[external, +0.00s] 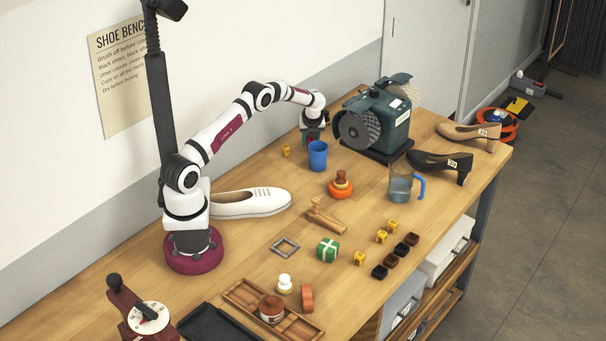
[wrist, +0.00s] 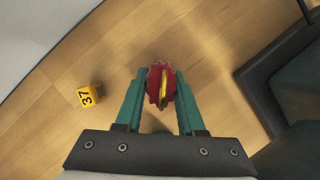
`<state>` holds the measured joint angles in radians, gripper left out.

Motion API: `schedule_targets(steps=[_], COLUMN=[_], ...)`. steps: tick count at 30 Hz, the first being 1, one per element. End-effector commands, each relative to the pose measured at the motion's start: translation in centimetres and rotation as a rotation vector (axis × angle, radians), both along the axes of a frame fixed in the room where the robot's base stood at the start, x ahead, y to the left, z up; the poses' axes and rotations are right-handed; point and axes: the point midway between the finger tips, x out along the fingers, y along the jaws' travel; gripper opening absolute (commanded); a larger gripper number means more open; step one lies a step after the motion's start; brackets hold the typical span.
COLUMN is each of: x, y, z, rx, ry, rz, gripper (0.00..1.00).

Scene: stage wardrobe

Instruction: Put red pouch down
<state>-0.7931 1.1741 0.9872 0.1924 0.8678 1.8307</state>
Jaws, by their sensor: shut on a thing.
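The red pouch (wrist: 153,82) shows in the wrist view between the two green fingers of my gripper (wrist: 160,88). It has a gold-yellow band or cord on it. My gripper is shut on the pouch, one finger on each side. In the external view my gripper (external: 312,138) is at the far end of the bench, behind the blue cup and left of the grinder. I cannot tell whether the pouch touches the bench.
A yellow cube marked 37 (wrist: 89,96) lies left of my gripper in the wrist view. The blue cup (external: 317,156) stands close in front, and the dark green grinder (external: 385,122) close on the right. Bare wood (external: 260,165) lies to the left.

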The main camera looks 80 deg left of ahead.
Motion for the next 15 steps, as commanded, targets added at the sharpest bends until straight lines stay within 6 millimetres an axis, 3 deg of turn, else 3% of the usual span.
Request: schedule_targets(steps=[3,4,8,15], x=[-0.01,-0.01,-0.01,-0.01], y=[0.00,0.00,0.01,0.00], z=[-0.25,-0.25,-0.22,-0.22], rx=[0.000,0.000,0.000,0.000], ry=[0.001,0.000,0.000,0.001], rz=[0.000,0.000,0.000,0.000], gripper=[0.00,0.41,0.65,0.68])
